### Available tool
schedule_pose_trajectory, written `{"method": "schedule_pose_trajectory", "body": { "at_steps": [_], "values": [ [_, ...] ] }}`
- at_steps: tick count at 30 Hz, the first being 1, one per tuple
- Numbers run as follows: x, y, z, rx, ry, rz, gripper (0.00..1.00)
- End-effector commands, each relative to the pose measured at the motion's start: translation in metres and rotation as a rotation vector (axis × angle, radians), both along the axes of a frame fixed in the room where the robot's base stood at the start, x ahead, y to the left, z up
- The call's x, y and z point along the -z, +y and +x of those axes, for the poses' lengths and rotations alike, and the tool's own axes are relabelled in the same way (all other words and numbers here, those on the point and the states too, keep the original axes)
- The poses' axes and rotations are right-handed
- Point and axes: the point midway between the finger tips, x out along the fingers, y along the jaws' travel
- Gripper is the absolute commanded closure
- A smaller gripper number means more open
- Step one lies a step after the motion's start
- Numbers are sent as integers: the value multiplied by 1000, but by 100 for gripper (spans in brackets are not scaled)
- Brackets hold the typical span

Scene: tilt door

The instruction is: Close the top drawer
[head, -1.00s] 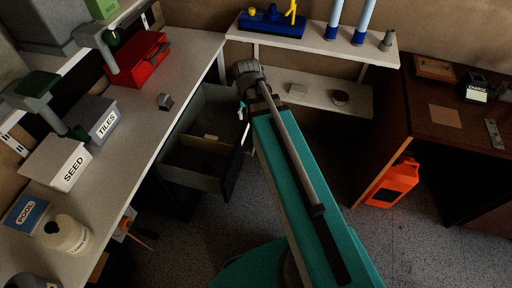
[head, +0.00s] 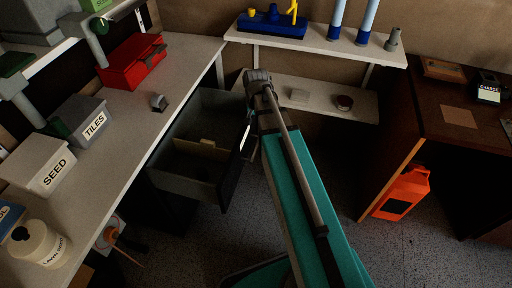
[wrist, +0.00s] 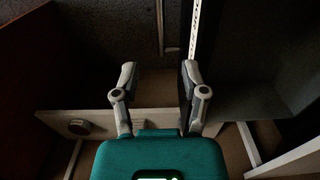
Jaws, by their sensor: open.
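The top drawer (head: 183,184) under the left bench is pulled well out in the head view, with its dark front (head: 232,172) facing right and a light divider inside. A pale strip shows along the drawer front's right side. My gripper is mostly hidden behind my arm in the head view, close to the right of the drawer front. In the wrist view my gripper (wrist: 157,80) is open, with nothing between its fingers. Its right finger appears beside a dark upright panel (wrist: 205,45), probably the drawer front; I cannot tell whether they touch.
The bench (head: 125,130) bears a red bin (head: 132,62), a TILES box (head: 88,122) and a SEED box (head: 40,165). A low shelf (head: 318,97) stands behind my arm. A brown desk (head: 440,105) and orange container (head: 404,192) stand right. Some floor is clear between.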

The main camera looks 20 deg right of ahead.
Motion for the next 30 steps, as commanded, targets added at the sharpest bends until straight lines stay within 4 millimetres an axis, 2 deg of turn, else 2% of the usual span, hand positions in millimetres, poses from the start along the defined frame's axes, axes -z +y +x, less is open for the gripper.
{"method": "schedule_pose_trajectory", "body": {
  "at_steps": [11,30],
  "values": [
    [7,0,0,-1,0,0,43],
    [53,0,0,-1,0,0,43]
  ]
}}
